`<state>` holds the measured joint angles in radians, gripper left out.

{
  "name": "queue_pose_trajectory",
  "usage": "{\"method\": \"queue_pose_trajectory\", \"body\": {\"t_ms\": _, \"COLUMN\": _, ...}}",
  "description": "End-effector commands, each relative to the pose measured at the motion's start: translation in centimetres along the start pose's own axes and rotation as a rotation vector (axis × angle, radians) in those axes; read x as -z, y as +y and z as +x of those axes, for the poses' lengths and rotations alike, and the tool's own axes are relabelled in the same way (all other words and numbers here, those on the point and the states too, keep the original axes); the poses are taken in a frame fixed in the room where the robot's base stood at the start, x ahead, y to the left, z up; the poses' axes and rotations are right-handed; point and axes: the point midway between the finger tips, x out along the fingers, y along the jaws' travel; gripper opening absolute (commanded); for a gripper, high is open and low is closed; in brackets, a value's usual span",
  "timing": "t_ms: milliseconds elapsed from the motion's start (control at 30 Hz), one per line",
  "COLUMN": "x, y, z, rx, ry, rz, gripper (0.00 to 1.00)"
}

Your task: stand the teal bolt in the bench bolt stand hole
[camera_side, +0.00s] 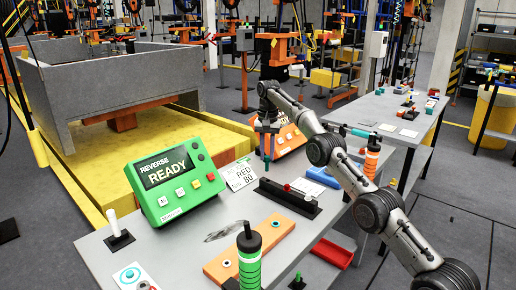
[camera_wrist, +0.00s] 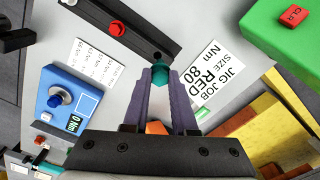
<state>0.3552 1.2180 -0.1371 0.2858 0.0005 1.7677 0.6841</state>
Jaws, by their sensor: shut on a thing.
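My gripper (camera_wrist: 160,78) is shut on the teal bolt (camera_wrist: 159,77), whose head shows between the fingertips in the wrist view. In the wrist view the stand (camera_wrist: 138,42) shows the red bolt (camera_wrist: 117,28) and a dark hole (camera_wrist: 158,56) just beyond the teal bolt.
A green READY box (camera_side: 175,180) and a job card (camera_side: 238,173) stand left of my gripper. A blue device (camera_wrist: 66,103) lies to the side in the wrist view. An orange plate (camera_side: 245,250) and a green-and-black cylinder (camera_side: 249,262) are at the front.

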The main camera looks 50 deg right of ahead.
Motion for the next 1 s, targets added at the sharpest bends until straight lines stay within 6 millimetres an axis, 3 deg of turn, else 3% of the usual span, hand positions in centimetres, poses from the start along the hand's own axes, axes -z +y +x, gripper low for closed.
{"method": "queue_pose_trajectory", "body": {"t_ms": 533, "x": 0.4, "y": 0.4, "z": 0.7, "rx": -0.004, "ry": -0.005, "rz": 0.009, "gripper": 0.0}}
{"method": "queue_pose_trajectory", "body": {"t_ms": 1000, "x": 0.4, "y": 0.4, "z": 3.0, "rx": -0.004, "ry": -0.004, "rz": 0.009, "gripper": 0.0}}
